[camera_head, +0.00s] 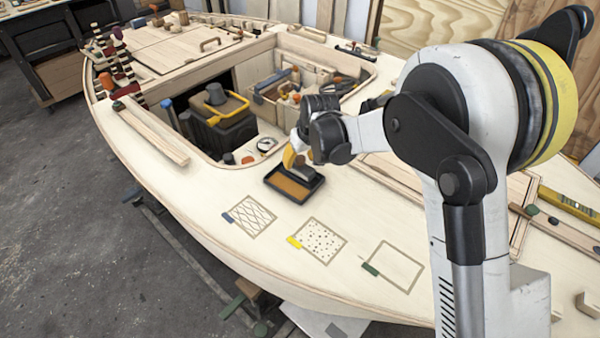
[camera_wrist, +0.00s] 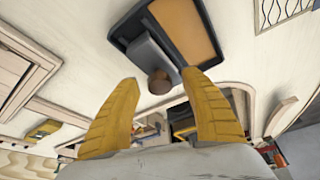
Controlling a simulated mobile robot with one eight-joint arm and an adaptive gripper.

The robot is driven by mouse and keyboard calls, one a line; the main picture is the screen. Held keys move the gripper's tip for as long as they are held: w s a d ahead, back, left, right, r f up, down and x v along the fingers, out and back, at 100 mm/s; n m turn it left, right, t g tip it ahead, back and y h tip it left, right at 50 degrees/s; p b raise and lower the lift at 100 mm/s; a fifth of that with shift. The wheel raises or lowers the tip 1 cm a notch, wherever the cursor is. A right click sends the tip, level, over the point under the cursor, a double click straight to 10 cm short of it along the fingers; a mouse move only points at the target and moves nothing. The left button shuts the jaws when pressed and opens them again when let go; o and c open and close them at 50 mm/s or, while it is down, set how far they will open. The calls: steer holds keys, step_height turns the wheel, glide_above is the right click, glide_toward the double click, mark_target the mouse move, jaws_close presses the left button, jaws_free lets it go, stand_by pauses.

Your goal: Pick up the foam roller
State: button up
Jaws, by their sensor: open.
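A grey piece with a round brown end, which looks like the foam roller (camera_wrist: 148,56), lies across one end of the black tray (camera_wrist: 128,31) in the wrist view. In the head view it is a dark shape (camera_head: 303,172), partly hidden by my gripper, at the back of the tray (camera_head: 273,180). My gripper (camera_wrist: 160,78) is open, its yellow fingers apart on either side of the brown end. No contact can be made out. In the head view my gripper (camera_head: 298,157) is just above the tray's back edge.
Behind my gripper is a hull opening holding a dark box with a yellow handle (camera_head: 230,110) and a wooden tool bin (camera_head: 268,88). Three marked squares, one of them dotted (camera_head: 318,242), lie on the clear deck in front. A wooden strip (camera_head: 150,132) lies at left.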

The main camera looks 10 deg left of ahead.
mark_target(303, 158)
steer(key=shift+r, duration=0.1)
jaws_close()
steer(key=shift+r+p, duration=0.3)
steer(key=shift+r, duration=0.15)
steer(key=r+p, duration=0.1)
steer(key=r, duration=0.1)
steer(key=d+r+p, duration=0.1)
steer(key=r, duration=0.1)
steer(key=d+r+p, duration=0.1)
steer(key=d+r, duration=0.2)
steer(key=d, duration=0.2)
steer(key=w+d+r+p, duration=0.1)
steer(key=d+r+p, duration=0.1)
steer(key=d, duration=0.3)
steer(key=shift+w+d+r, duration=0.15)
steer(key=shift+d+r, duration=0.15)
steer(key=shift+r, duration=0.2)
steer(key=c, duration=1.1)
jaws_free()
steer(key=shift+c, duration=0.2)
